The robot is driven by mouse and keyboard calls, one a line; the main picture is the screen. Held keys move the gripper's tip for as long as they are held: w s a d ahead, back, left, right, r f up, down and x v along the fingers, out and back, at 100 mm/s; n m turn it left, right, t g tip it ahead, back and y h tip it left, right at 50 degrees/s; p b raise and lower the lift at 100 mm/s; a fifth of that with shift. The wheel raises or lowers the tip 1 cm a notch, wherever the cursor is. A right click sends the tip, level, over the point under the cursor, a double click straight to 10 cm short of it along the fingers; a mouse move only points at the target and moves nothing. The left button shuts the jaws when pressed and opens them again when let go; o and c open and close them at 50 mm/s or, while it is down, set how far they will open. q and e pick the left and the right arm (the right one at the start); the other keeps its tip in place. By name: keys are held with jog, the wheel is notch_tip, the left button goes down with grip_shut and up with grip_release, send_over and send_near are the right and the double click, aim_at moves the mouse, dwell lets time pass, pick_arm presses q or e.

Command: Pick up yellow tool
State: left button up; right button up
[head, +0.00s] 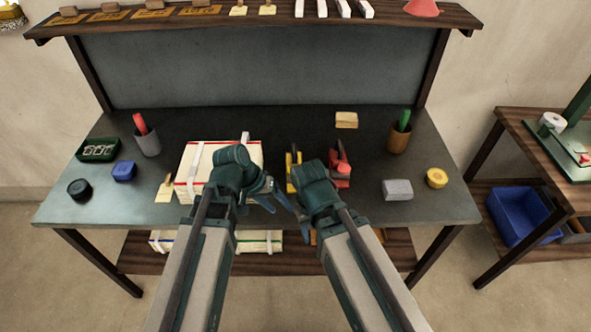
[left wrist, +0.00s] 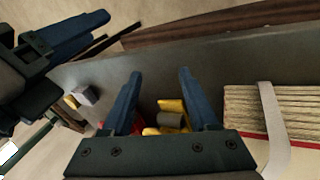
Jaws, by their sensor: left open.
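The yellow tool (head: 292,172) stands on the grey table, partly hidden by my right arm in the head view. In the left wrist view the yellow tool (left wrist: 171,105), with a dark round part, shows between and beyond my left fingers. My left gripper (head: 270,194) is open and empty, just in front of the tool; its blue fingers also show in the left wrist view (left wrist: 160,73). My right gripper (head: 290,203) is close beside the left one; I cannot tell its opening. It also shows at the upper left of the left wrist view (left wrist: 65,36).
A red tool (head: 341,168) is just right of the yellow one. A strapped stack (head: 192,158) stands to the left. A grey block (head: 397,189), a yellow roll (head: 437,178) and a brown cup (head: 399,140) are at right. The table's back middle is mostly clear.

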aim_at(289, 165)
pick_arm(q)
jog(key=w+a+r+n+t+h+b, duration=0.1)
jog(key=w+a+r+t+h, duration=0.1)
jog(key=w, duration=0.2)
jog(key=w+a+r+n+t+h+b, duration=0.1)
jog(key=w+a+r+t+h, duration=0.1)
jog(key=w+a, duration=0.1)
jog(key=w+a+r+n+t+h+b, duration=0.1)
jog(key=w+a+r+t+h, duration=0.1)
jog(key=w, duration=0.3)
jog(key=shift+w+a+r+n, duration=0.15)
jog(key=shift+a+r+n, duration=0.15)
jog(key=shift+r, duration=0.15)
jog(key=b+x, duration=0.3)
jog(key=x, duration=0.5)
jog(key=shift+w+d, duration=0.2)
jog(key=shift+d, duration=0.1)
pick_arm(e)
notch_tip(289, 165, down, 7)
jog(key=shift+f, duration=0.2)
pick_arm(q)
jog(key=shift+f, duration=0.15)
pick_arm(e)
jog(key=shift+s, duration=0.1)
